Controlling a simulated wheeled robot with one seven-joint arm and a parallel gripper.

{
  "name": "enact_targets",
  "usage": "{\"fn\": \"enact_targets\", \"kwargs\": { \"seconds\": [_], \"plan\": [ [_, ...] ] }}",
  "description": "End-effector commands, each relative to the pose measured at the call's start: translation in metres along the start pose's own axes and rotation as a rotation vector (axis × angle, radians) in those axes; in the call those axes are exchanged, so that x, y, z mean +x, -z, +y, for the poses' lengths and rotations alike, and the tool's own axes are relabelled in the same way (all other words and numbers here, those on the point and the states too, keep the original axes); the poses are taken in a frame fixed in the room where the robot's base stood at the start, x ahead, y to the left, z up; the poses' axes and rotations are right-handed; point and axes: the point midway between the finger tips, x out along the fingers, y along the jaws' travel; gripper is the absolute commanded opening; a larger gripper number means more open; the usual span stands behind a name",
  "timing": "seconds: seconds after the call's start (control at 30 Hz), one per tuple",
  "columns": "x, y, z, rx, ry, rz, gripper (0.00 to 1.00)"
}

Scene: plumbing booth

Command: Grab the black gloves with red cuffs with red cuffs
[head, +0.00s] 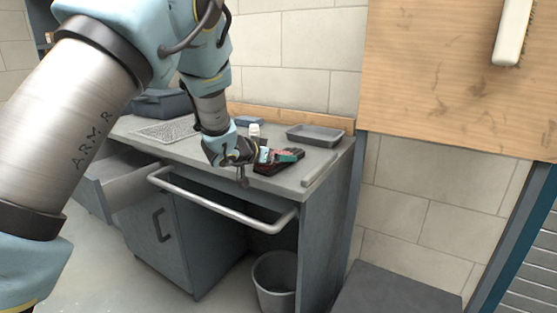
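A small dark item with reddish parts (265,169) lies on the grey counter, right beside the end of my arm; it looks like the black gloves with red cuffs, but it is small and partly covered. My gripper (265,155) is low over the counter at this item, overlapping it in the picture. A small green piece shows just to its right, and I cannot tell what it belongs to. The fingers are too small and hidden to show whether they are open, shut or touching the item.
On the counter (188,151) stand a grey tray (314,135), a small white container (254,130) and a drain grid (165,131). A rail (215,200) runs along the front edge. A bin (273,283) stands below. A wooden board (440,75) hangs at right.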

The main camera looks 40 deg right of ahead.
Motion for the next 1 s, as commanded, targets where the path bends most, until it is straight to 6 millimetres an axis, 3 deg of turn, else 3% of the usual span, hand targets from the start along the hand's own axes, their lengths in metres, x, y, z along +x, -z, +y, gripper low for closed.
{"fn": "enact_targets", "kwargs": {
  "seconds": [0.07,0.67,1.0],
  "plan": [
    [-0.0001,-0.0001,-0.0001,0.000,0.000,0.000,0.98],
    [-0.0004,-0.0001,-0.0003,0.000,0.000,0.000,0.30],
    [-0.0036,0.0083,-0.0010,0.000,0.001,0.002,0.28]
  ]
}}
